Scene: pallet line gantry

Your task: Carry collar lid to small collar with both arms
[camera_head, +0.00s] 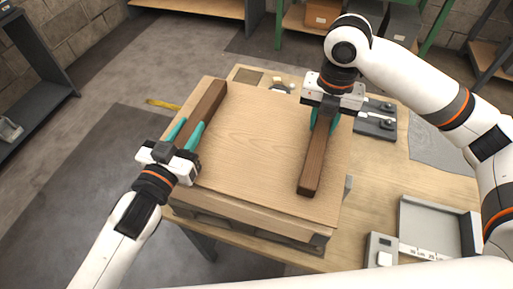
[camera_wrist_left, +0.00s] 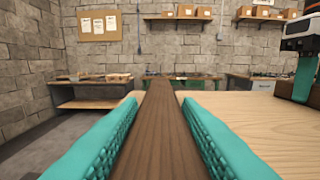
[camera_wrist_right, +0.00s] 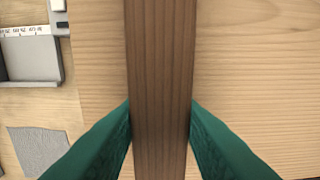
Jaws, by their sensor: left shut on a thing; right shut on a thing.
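The collar lid (camera_head: 250,130) is a flat pale wooden board with two dark battens across its top. It lies level over a low wooden frame (camera_head: 255,226), apparently the small collar; I cannot tell if they touch. My left gripper (camera_head: 188,130) is shut on the left batten (camera_head: 207,103), which runs between its teal fingers in the left wrist view (camera_wrist_left: 160,130). My right gripper (camera_head: 324,120) is shut on the right batten (camera_head: 312,170), also seen in the right wrist view (camera_wrist_right: 162,80). The lid hides the frame's inside.
The wooden table (camera_head: 380,170) extends right of the lid, with a grey tray (camera_head: 430,225), a small device (camera_head: 381,250), a dark plate with knobs (camera_head: 375,122) and a grey mat (camera_head: 438,140). A dark shelf (camera_head: 35,60) stands at the left. Floor between is open.

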